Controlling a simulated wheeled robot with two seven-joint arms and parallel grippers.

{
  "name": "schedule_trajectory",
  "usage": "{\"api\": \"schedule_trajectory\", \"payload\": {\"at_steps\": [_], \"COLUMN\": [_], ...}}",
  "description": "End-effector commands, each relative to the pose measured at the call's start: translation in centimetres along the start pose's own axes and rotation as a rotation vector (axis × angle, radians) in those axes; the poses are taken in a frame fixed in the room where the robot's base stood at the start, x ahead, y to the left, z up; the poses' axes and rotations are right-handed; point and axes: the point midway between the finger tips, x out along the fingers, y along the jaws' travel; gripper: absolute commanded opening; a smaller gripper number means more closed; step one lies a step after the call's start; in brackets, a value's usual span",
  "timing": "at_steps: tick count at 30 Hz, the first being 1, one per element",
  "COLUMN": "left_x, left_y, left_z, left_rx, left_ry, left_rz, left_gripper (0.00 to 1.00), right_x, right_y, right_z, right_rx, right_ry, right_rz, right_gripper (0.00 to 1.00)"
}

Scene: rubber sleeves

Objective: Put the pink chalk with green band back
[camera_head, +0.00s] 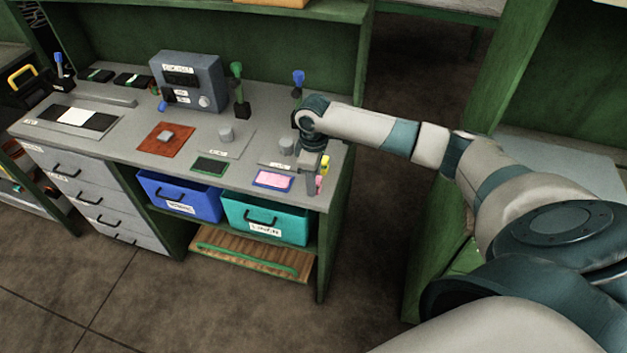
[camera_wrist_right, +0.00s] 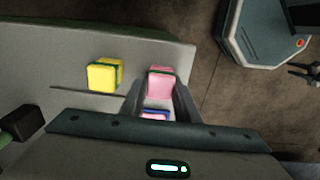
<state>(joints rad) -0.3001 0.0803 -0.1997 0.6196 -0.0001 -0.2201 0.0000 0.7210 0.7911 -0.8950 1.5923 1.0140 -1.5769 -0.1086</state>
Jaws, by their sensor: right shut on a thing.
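The pink chalk with a green band (camera_wrist_right: 160,84) shows between the fingers of my right gripper (camera_wrist_right: 162,100) in the wrist view. In the head view the pink chalk (camera_head: 319,184) sits by the fingertips of my right gripper (camera_head: 313,186), at the right front of the grey bench. The right gripper is shut on it. A yellow block with a green band (camera_wrist_right: 104,75) lies on the bench beside it, apart from the fingers; it also shows in the head view (camera_head: 325,165). My left gripper is not in view.
A blue-edged pad with a pink face (camera_head: 272,180) lies left of the gripper. A grey cylinder (camera_head: 287,146) stands behind it. A dark green-edged pad (camera_head: 210,166) and an orange mat (camera_head: 166,140) lie further left. Blue (camera_head: 180,197) and teal (camera_head: 265,219) bins sit under the top.

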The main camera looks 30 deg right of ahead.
Motion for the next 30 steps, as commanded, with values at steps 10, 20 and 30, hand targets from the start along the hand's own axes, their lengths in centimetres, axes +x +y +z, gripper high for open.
{"api": "schedule_trajectory", "payload": {"at_steps": [10, 20, 30], "left_x": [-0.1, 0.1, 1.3], "left_y": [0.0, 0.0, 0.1], "left_z": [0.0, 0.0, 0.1], "left_rx": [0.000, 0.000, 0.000], "left_ry": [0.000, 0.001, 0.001], "left_rz": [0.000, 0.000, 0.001], "left_gripper": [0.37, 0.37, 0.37], "right_x": [0.2, -0.1, -3.8], "right_y": [0.0, 0.0, 0.1], "right_z": [0.0, 0.0, -0.1], "right_rx": [0.001, 0.000, 0.000], "right_ry": [0.000, 0.001, 0.004], "right_rz": [0.000, 0.001, 0.002], "right_gripper": [0.47, 0.47, 0.47]}}
